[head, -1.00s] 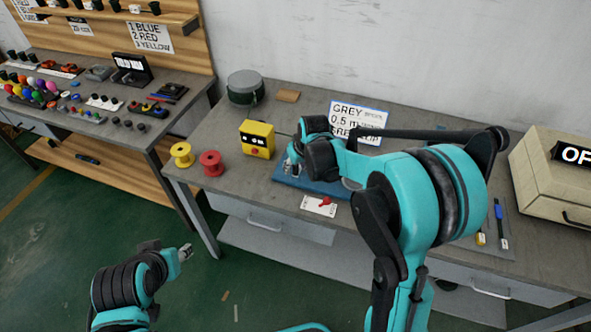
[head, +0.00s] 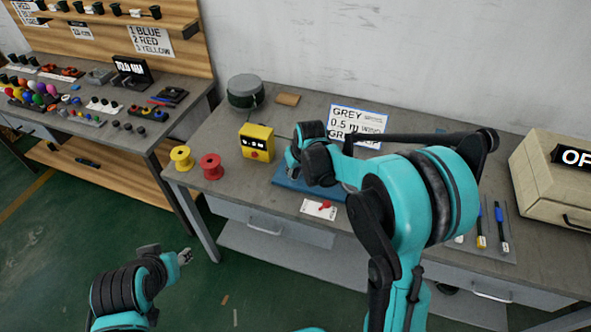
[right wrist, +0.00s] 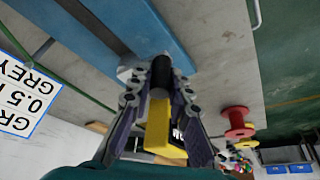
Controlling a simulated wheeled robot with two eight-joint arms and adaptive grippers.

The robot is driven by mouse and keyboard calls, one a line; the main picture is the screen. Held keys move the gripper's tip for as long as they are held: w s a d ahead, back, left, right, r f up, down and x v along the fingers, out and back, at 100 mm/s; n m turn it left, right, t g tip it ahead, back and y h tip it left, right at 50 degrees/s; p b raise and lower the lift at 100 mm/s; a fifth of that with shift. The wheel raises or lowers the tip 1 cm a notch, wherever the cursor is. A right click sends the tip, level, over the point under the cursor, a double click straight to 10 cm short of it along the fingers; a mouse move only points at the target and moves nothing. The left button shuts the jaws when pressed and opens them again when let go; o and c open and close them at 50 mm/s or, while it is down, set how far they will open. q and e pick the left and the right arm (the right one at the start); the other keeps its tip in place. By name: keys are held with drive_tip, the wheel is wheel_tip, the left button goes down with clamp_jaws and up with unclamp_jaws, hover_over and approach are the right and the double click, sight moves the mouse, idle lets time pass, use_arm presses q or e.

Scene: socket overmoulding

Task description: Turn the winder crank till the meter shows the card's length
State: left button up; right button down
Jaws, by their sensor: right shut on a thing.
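The yellow meter (head: 257,146) stands on the bench with a small dark display; I cannot read its figures surely. The card (head: 372,118) behind reads "GREY" and "0.5 m"; its lower part is partly hidden by my arm. The winder's blue base (head: 284,183) is mostly covered by my right arm. My right gripper (head: 291,160) is at the winder. In the right wrist view its fingers are shut on a black crank handle (right wrist: 161,72) above the blue base (right wrist: 100,22). My left gripper (head: 186,257) hangs away from the bench; its fingers are too small to judge.
A yellow spool (head: 182,158) and a red spool (head: 212,166) stand left of the meter. A white card with a red piece (head: 320,208) lies at the bench front. A beige box (head: 545,175) stands at right, pens (head: 502,225) beside it.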

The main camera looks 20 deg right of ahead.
drive_tip(key=m, duration=0.1)
drive_tip(key=w+a+m+h, duration=0.1)
drive_tip(key=shift+a+m, duration=0.1)
drive_tip(key=shift+m, duration=0.2)
drive_tip(key=m, duration=0.1)
drive_tip(key=w+m+h+p, duration=0.1)
drive_tip(key=shift+w+a+m, duration=0.1)
drive_tip(key=shift+a+m, duration=0.2)
drive_tip(key=shift+a, duration=0.1)
drive_tip(key=m, duration=0.1)
drive_tip(key=w+m+h, duration=0.1)
drive_tip(key=w+m, duration=0.1)
drive_tip(key=shift+a+m+g, duration=0.25)
drive_tip(key=shift+m+g, duration=0.05)
drive_tip(key=shift+g, duration=0.1)
drive_tip(key=w+m, duration=0.1)
drive_tip(key=m, duration=0.1)
drive_tip(key=w+m+g+h+p, duration=0.1)
drive_tip(key=shift+m, duration=0.4)
drive_tip(key=shift+w+d+m+g+h+p, duration=0.25)
drive_tip(key=shift+w+m+g+p, duration=0.25)
drive_tip(key=shift+m, duration=0.65)
drive_tip(key=shift+w+d+m+g+h+p, duration=0.3)
drive_tip(key=shift+w+m, duration=0.3)
drive_tip(key=shift+m, duration=0.55)
drive_tip(key=c, duration=1.4)
unclamp_jaws()
